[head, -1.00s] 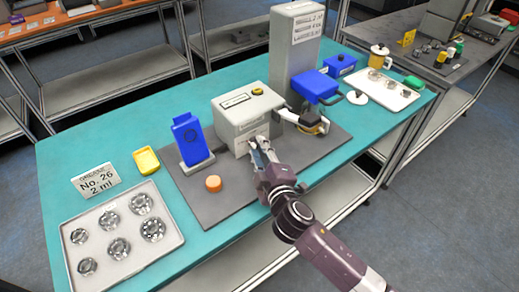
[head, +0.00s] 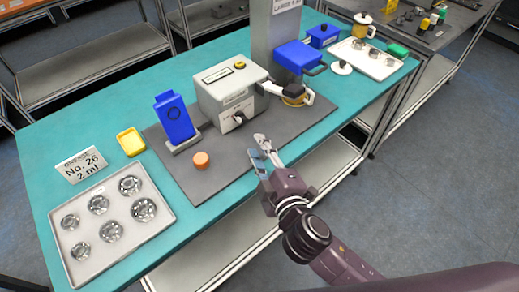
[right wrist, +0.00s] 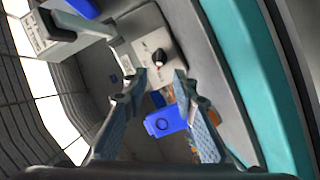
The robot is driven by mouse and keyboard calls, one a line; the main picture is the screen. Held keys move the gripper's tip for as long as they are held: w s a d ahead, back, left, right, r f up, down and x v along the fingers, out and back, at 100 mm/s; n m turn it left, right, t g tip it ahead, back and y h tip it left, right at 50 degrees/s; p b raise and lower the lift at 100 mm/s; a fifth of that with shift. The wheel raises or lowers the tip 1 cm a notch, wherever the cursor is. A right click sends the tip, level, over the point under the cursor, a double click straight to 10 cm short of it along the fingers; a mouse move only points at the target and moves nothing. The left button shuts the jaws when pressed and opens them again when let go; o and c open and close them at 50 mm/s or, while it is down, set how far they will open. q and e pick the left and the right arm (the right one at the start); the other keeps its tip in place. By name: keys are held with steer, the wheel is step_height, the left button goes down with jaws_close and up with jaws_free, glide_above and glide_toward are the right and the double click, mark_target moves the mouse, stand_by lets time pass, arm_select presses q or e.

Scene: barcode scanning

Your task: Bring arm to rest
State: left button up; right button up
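My right gripper (head: 257,146) is above the front edge of the grey mat, empty, with its two fingertips apart. In the right wrist view my right gripper (right wrist: 160,74) also shows spread fingers with nothing between them. The grey box (head: 228,94) stands behind it, and its front carries a dark knob (head: 238,119). A gap separates the fingertips from the knob. In the right wrist view the knob (right wrist: 160,57) shows beyond the fingertips. My left gripper is not in view.
On the grey mat (head: 215,180) are a blue device (head: 174,117) in a stand and an orange cap (head: 201,160). A tray (head: 79,262) of several bearings is at left, near a yellow dish (head: 131,142). A blue case (head: 297,57) stands behind. Open floor is at right.

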steer(key=shift+s+d, duration=0.1)
steer(key=shift+s, duration=0.15)
stand_by(0.3)
steer(key=s+d+f+m+g+h, duration=0.55)
steer(key=d+f+m, duration=0.25)
steer(key=d, duration=0.4)
steer(key=s+d+f+m+g+y, duration=0.1)
steer(key=s+d+f+m+g, duration=0.25)
steer(key=s, duration=0.45)
steer(key=s+d+f+m+g, duration=0.2)
steer(key=s+f+m+g, duration=0.15)
steer(key=s, duration=0.45)
steer(key=s+f+n, duration=0.1)
steer(key=s+f, duration=0.2)
steer(key=f, duration=2.5)
steer(key=s+d+f+g, duration=0.1)
steer(key=s+d+f, duration=0.1)
steer(key=s+f, duration=1.2)
steer(key=shift+s+d+n+g, duration=0.3)
steer(key=shift+s+d+g, duration=0.05)
steer(key=shift+s, duration=0.9)
